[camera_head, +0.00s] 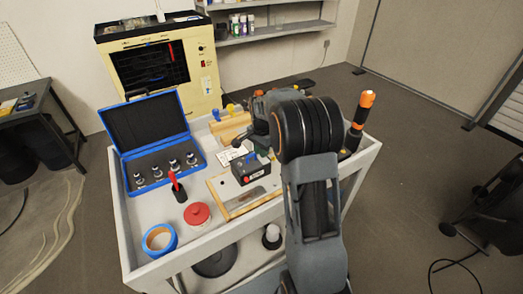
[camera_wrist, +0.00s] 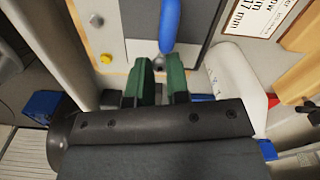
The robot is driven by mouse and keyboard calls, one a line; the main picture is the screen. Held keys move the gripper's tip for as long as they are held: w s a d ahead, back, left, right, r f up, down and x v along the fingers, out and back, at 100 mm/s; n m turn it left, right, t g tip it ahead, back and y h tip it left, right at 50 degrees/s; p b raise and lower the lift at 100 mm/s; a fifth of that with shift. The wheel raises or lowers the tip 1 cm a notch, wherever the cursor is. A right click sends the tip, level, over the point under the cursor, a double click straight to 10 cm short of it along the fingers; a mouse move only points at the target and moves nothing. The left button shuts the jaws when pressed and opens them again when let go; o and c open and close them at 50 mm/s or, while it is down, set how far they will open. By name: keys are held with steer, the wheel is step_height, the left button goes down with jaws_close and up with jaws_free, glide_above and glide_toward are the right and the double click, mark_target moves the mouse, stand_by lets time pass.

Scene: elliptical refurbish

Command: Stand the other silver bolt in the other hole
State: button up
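In the wrist view, my gripper (camera_wrist: 162,64) shows two green fingers standing apart, with no bolt visible between them. A blue rounded handle (camera_wrist: 169,24) lies just beyond the fingertips, over a grey plate. A small silver round head, perhaps a silver bolt (camera_wrist: 97,20), sits on a pale strip at upper left, apart from the fingers. A yellow round head (camera_wrist: 106,59) is below it. In the head view, my arm hides much of the gripper, which is over the cart. I cannot make out the holes or identify both silver bolts.
The cart (camera_head: 140,238) carries an open blue case (camera_head: 127,172) with several small silver-and-black pieces, a red-handled tool (camera_head: 174,182), a red-lidded pot (camera_head: 198,215), blue tape (camera_head: 172,243) and a wood-edged board (camera_head: 232,208) with a dark box (camera_head: 250,168). An orange-tipped tool (camera_head: 362,110) stands at right.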

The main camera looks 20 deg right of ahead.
steer(key=o, duration=0.5)
steer(key=shift+o, duration=0.2)
steer(key=shift+r, duration=0.1)
step_height(320, 180, up, 14)
steer(key=shift+f, duration=0.2)
stand_by(0.7)
